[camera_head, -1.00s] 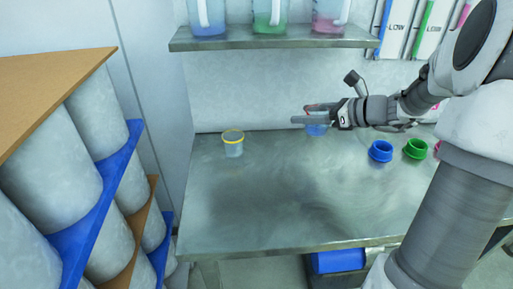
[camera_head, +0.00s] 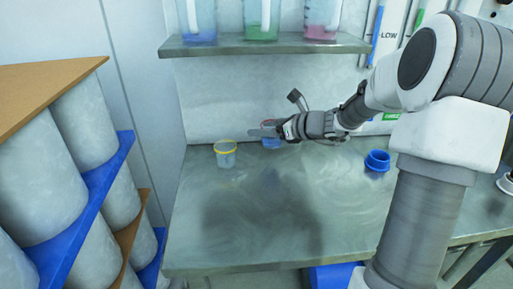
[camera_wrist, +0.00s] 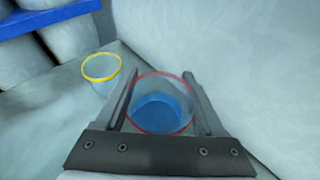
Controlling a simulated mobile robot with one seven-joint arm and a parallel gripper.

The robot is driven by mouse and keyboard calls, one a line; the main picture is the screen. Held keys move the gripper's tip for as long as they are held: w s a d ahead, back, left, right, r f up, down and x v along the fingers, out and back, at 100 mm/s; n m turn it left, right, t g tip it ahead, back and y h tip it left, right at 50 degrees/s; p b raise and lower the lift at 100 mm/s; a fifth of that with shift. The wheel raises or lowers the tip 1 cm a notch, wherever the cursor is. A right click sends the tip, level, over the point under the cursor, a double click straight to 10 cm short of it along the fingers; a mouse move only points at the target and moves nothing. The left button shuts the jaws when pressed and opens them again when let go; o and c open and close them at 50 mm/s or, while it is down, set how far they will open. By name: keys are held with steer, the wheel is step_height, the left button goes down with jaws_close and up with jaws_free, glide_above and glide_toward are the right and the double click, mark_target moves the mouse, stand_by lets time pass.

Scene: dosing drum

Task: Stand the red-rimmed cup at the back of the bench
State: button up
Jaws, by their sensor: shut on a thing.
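The red-rimmed cup (camera_wrist: 162,88) is clear with blue contents at its bottom. In the wrist view it sits between the two fingers of my gripper (camera_wrist: 165,95), which is shut on it. In the head view the cup (camera_head: 271,143) shows partly, below and behind my gripper (camera_head: 268,130), near the back wall over the bench (camera_head: 250,240). The fingers hide much of it. I cannot tell whether its base touches the bench.
A yellow-rimmed clear cup (camera_head: 225,157) stands to the left on the bench, also in the wrist view (camera_wrist: 101,72). A blue ring-shaped holder (camera_head: 377,161) is at right. A shelf (camera_head: 265,45) with jugs hangs above. The bench front is clear.

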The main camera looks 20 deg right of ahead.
mark_target(279, 142)
steer(key=shift+w+a+f, duration=0.75)
steer(key=shift+w+a, duration=0.05)
steer(key=shift+a, duration=0.05)
steer(key=shift+f+b, duration=1.1)
steer(key=shift+f, duration=0.8)
steer(key=shift+f, duration=0.15)
steer(key=o, duration=1.4)
steer(key=shift+r, duration=0.3)
steer(key=p+v, duration=0.3)
steer(key=v, duration=0.9)
steer(key=shift+f, duration=0.2)
